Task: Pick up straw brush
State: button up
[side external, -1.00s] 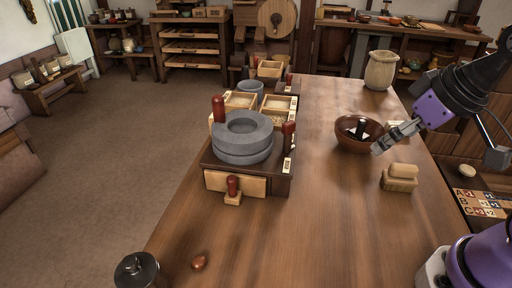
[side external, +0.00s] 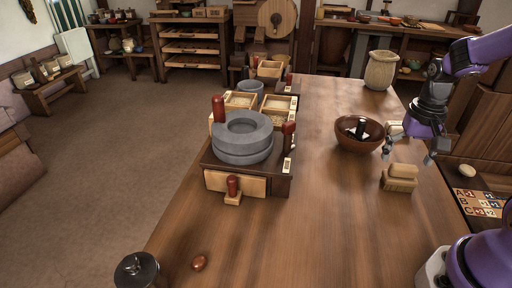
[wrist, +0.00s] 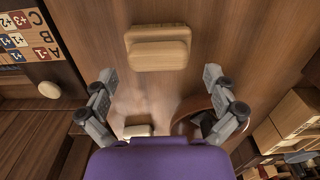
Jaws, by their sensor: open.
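A two-layer tan block with a rounded top, which looks like the straw brush (side external: 400,178), lies on the wooden table right of centre in the side view. It also shows at the top middle of the wrist view (wrist: 158,48). I cannot make out bristles. My gripper (side external: 408,154) is open and empty, pointing down above the table, just behind and above the block. In the wrist view my gripper's (wrist: 160,77) fingers are spread wide, and the block lies beyond their tips, between their lines.
A brown bowl (side external: 352,145) holding a dark item stands left of my gripper. A small pale block (wrist: 138,131) lies close by. A stone quern (side external: 242,147) on a wooden base (side external: 212,160), a clay jar (side external: 381,70) and a lettered board (side external: 480,203) surround it. The front table is mostly clear.

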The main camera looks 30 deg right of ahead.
aim_at(400, 174)
notch_tip(400, 174, down, 5)
jog(key=shift+d+f, duration=0.1)
jog(key=c, duration=0.8)
jog(key=shift+c, duration=0.2)
